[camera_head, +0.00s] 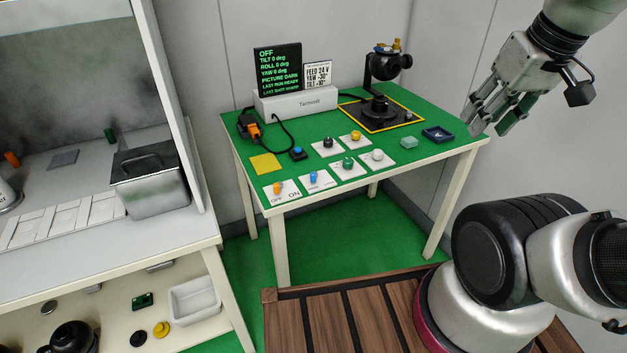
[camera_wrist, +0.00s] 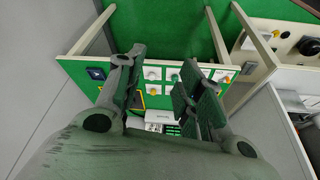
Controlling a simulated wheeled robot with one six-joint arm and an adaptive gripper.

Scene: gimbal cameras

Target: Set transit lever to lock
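The green-topped table (camera_head: 222,118) carries several small control plates near its front edge. A blue-knobbed lever or switch (camera_head: 313,177) stands on a white plate whose print is too small to read; I cannot tell for sure if it is the transit lever. An orange-knobbed switch (camera_head: 277,187) beside it is marked OFF and ON. The black gimbal camera (camera_head: 379,85) stands on a yellow-edged base at the back right. My gripper (camera_head: 475,128) is raised by the table's right end, away from the controls. In the wrist view its fingers (camera_wrist: 162,85) are apart with nothing between them.
A display (camera_head: 278,70) reads OFF, tilt, roll and yaw 0 deg, PICTURE DARK. A white bench (camera_head: 60,270) stands left of the table.

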